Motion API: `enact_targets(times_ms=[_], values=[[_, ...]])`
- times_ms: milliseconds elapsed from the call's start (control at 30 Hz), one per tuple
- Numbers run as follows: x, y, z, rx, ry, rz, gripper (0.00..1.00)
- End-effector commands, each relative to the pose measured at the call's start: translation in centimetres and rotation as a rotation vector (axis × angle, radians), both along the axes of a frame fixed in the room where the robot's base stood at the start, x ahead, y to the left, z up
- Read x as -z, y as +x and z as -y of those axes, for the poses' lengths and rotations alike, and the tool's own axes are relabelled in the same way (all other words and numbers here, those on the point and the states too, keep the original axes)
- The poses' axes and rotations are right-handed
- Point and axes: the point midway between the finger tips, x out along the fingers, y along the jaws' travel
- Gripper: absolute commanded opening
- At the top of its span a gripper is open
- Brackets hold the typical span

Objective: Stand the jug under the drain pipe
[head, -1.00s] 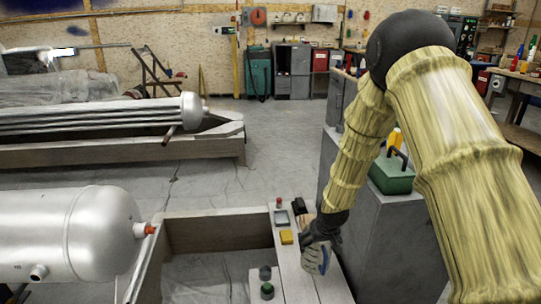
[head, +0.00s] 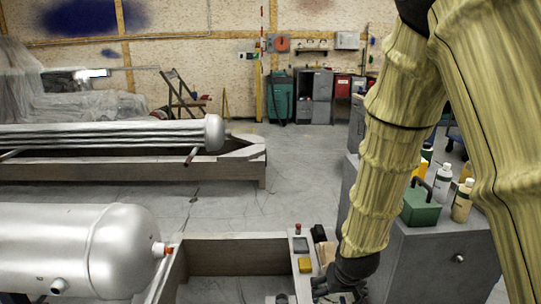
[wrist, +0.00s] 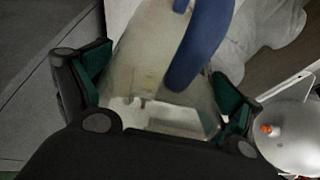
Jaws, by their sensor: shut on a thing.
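In the wrist view my gripper (wrist: 162,82) is shut on a clear, slightly cloudy jug (wrist: 145,70) with a blue handle (wrist: 200,45). The green finger pads press on both sides of the jug. In the head view my gripper (head: 340,287) is low at the bottom edge, and the jug cannot be made out there. The near silver tank (head: 120,240) has an orange-tipped outlet (head: 162,249) and a short stub below (head: 58,287). I cannot tell which is the drain pipe.
A grey cabinet (head: 435,260) on the right carries a green box (head: 420,207) and bottles (head: 442,182). Open floor (head: 300,190) lies between the frame and the back wall.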

Motion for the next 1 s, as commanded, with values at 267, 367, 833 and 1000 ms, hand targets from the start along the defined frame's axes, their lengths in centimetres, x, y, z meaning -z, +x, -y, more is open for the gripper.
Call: enact_targets(times_ms=[267,367,833,1000], values=[[-1.7,-0.1,0.0,0.002,0.001,-0.001,0.64],[-2.3,-0.2,0.0,0.002,0.000,-0.003,0.64],[-5.9,-0.8,0.1,0.004,0.001,-0.002,0.64],[-7.1,-1.1,0.1,0.004,0.001,-0.003,0.64]])
